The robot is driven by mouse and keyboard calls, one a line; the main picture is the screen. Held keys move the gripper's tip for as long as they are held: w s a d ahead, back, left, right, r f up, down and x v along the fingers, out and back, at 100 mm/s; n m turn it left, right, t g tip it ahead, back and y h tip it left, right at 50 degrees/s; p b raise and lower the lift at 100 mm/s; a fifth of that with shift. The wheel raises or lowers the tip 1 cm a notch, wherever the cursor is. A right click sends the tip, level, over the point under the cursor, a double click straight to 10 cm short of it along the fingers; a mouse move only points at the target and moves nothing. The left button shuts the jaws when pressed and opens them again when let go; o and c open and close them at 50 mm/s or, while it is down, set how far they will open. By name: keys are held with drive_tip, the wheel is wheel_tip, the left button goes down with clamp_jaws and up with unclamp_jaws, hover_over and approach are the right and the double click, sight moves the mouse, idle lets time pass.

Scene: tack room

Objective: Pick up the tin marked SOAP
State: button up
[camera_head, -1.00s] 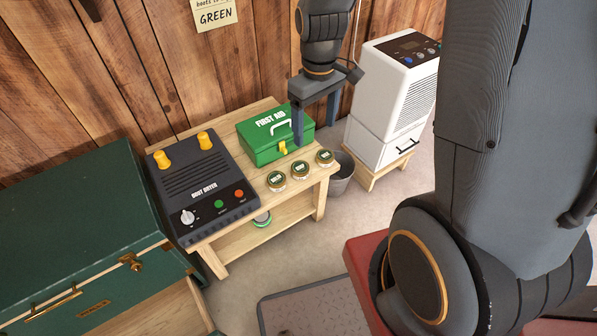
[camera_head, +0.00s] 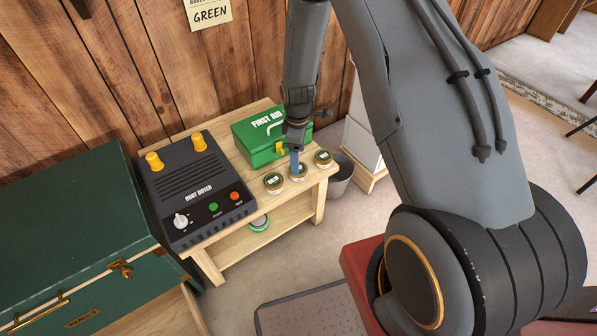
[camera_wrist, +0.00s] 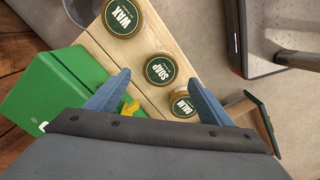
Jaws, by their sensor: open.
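The tin marked SOAP (camera_wrist: 160,69) is a small round tin with a dark green label and a gold rim. It is the middle one of three tins on the wooden bench; in the head view the middle tin (camera_head: 298,177) is partly hidden behind my finger. My gripper (camera_wrist: 158,77) is open and empty, with one fingertip on each side of the SOAP tin in the wrist view. In the head view my gripper (camera_head: 295,165) points down over the middle tin. I cannot tell the exact height of the fingertips.
The WAX tin (camera_wrist: 123,17) and BALM tin (camera_wrist: 184,105) stand close on either side. A green first aid box (camera_head: 262,140) is just behind. A boot dryer (camera_head: 190,185) fills the bench's left. Another tin (camera_head: 259,222) sits on the lower shelf. A bucket (camera_head: 341,175) stands right.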

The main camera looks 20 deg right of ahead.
sight(303, 169)
drive_tip(key=shift+f, duration=2.4)
drive_tip(key=shift+c, duration=0.4)
drive_tip(key=c, duration=1.2)
drive_tip(key=shift+o, duration=0.2)
